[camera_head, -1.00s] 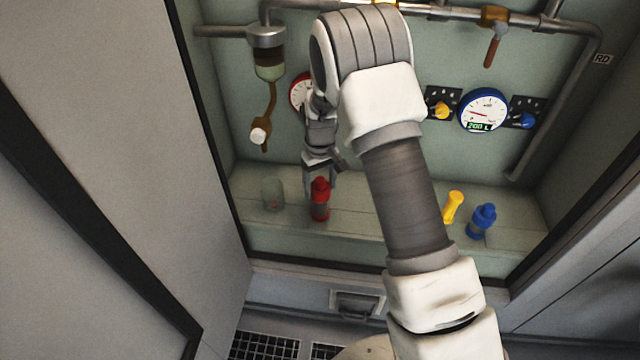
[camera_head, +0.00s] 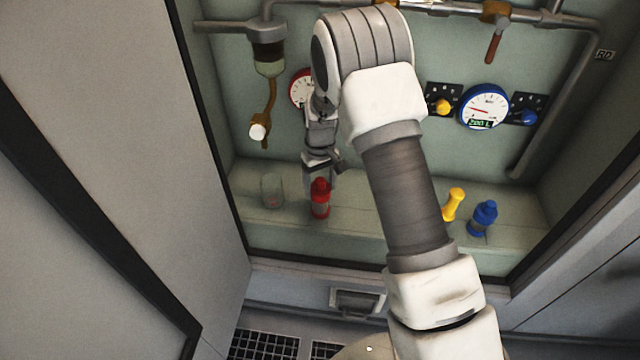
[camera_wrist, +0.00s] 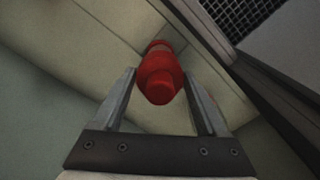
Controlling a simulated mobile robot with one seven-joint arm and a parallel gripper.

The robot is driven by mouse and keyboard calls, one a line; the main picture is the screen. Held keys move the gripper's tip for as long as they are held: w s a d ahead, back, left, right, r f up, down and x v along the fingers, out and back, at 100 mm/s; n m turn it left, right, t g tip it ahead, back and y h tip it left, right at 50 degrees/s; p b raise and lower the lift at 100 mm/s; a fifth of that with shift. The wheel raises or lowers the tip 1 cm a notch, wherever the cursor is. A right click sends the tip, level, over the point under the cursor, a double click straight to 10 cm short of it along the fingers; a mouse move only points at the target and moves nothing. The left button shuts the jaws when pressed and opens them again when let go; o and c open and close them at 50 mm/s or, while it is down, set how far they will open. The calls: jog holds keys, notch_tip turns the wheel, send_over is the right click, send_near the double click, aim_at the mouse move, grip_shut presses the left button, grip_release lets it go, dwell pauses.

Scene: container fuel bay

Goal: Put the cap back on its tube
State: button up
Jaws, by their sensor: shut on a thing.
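The red tube (camera_head: 320,211) stands upright on the ledge, with a greyish band around its middle. The red cap (camera_head: 320,185) is at its top, in line with it; I cannot tell whether it is fully seated. In the wrist view the red cap (camera_wrist: 158,86) lies between the fingers, with more red of the tube beyond it. My gripper (camera_head: 322,178) reaches down from above and is shut on the red cap; it also shows in the wrist view (camera_wrist: 161,76). The finger contact is partly hidden in the head view.
A clear glass jar (camera_head: 272,190) stands left of the red tube. A yellow piece (camera_head: 453,204) and a blue capped tube (camera_head: 482,218) stand to the right on the ledge (camera_head: 400,240). Gauges (camera_head: 484,107) and pipes (camera_head: 450,12) are on the wall behind.

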jog(key=shift+f, duration=0.35)
jog(key=shift+f, duration=0.15)
dwell(0.5)
jog(key=shift+f+b, duration=0.3)
jog(key=shift+b, duration=0.1)
jog(key=o, duration=1.3)
notch_tip(320, 180, up, 18)
jog(key=p, duration=0.5)
jog(key=shift+f, duration=0.25)
